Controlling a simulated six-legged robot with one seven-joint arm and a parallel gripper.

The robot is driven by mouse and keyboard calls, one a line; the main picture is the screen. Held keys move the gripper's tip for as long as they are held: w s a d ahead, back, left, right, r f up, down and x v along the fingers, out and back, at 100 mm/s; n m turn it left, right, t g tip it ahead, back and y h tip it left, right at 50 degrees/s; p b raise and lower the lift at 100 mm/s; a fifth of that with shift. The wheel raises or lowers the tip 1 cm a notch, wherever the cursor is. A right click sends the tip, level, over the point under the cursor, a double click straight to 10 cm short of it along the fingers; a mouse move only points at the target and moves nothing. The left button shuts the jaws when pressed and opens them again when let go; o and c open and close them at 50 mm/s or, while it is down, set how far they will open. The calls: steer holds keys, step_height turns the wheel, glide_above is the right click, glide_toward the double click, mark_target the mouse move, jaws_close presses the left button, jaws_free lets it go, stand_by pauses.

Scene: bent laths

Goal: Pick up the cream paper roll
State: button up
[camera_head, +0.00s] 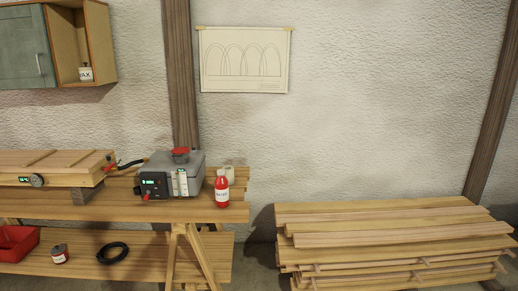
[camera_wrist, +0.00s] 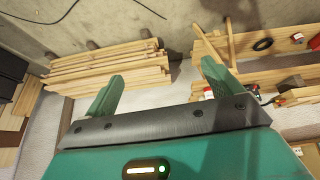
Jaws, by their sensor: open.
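The cream paper roll (camera_head: 229,174) stands on the workbench (camera_head: 120,208) in the head view, near the bench's right end. It is small and partly hidden behind a red bottle with a white label (camera_head: 222,189). A grey box-shaped machine (camera_head: 190,160) stands just left of it. My gripper (camera_wrist: 161,69) shows in the wrist view with its two green fingers spread apart and nothing between them. It is apart from the bench. I cannot make out the roll for certain in the wrist view.
A red bin (camera_head: 16,243), a tin (camera_head: 60,254) and a black coil (camera_head: 112,253) are on the lower shelf. A lumber pile (camera_head: 390,240) stands right, beyond a floor gap. A cabinet (camera_head: 25,50) hangs upper left.

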steer(key=shift+w+a+f+m+g, duration=0.1)
steer(key=shift+a+f+m+g, duration=0.05)
steer(key=shift+f, duration=0.5)
steer(key=shift+a+f+m+g, duration=0.15)
steer(key=shift+f, duration=0.5)
